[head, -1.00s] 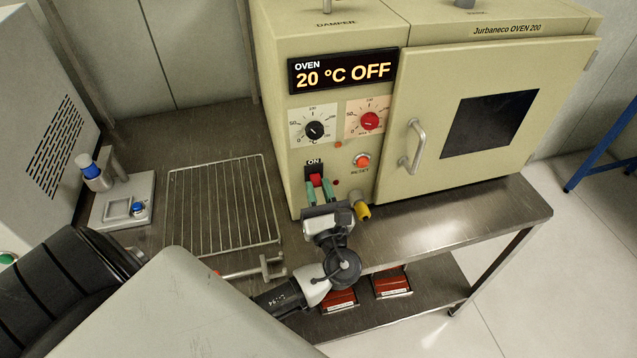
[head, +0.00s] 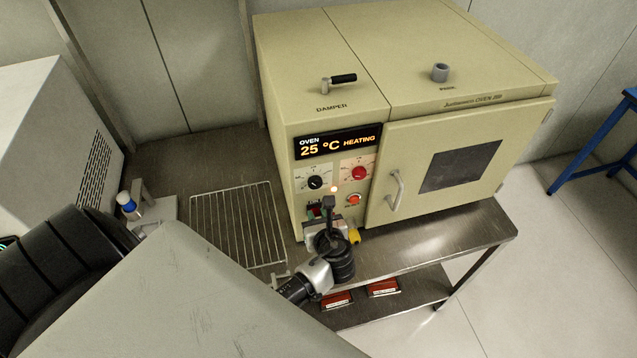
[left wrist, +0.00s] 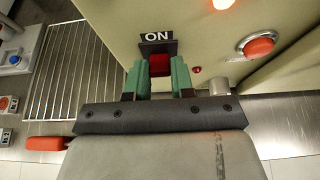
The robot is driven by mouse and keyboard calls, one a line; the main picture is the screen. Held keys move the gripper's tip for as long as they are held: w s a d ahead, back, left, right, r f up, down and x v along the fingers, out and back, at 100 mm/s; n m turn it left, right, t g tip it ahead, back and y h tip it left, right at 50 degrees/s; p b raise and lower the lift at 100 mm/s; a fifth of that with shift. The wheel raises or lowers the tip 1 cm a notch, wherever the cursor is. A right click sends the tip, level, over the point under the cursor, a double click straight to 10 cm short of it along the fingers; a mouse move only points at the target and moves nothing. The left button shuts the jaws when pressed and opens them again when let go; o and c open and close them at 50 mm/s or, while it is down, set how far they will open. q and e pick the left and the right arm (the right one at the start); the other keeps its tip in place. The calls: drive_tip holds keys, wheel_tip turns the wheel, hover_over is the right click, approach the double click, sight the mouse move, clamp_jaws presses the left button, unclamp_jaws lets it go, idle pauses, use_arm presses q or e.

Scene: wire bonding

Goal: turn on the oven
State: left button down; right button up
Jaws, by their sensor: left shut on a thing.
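The cream oven (head: 345,215) stands on a steel table with its door shut. Its display (head: 338,147) reads 25 °C HEATING. A small orange lamp (head: 334,189) glows on the panel, and it also glows at the top of the left wrist view (left wrist: 222,4). My left gripper (left wrist: 160,72) is at the red switch (left wrist: 159,65) under the ON label (left wrist: 157,37), with its green fingers on both sides of it and shut on it. In the head view my wrist hides part of the switch. My right gripper is not in view.
A wire rack (head: 238,225) lies on the table left of the oven. The black dial (head: 315,183), red dial (head: 359,173) and orange reset button (head: 353,199) are close to the gripper. The oven door handle (head: 396,190) sticks out at right. Red-fronted items (head: 383,287) lie on the lower shelf.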

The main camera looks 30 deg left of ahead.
use_arm(q)
drive_tip(key=shift+r+h+p, duration=0.2)
drive_tip(key=shift+h+p, duration=0.15)
drive_tip(key=shift+h, duration=0.05)
drive_tip(key=c, duration=1)
unclamp_jaws()
drive_tip(key=shift+o, duration=0.2)
drive_tip(key=b+v, duration=0.2)
drive_tip(key=v, duration=0.8)
drive_tip(key=shift+d+r, duration=0.3)
drive_tip(key=shift+s+g, duration=0.1)
drive_tip(key=shift+g, duration=0.2)
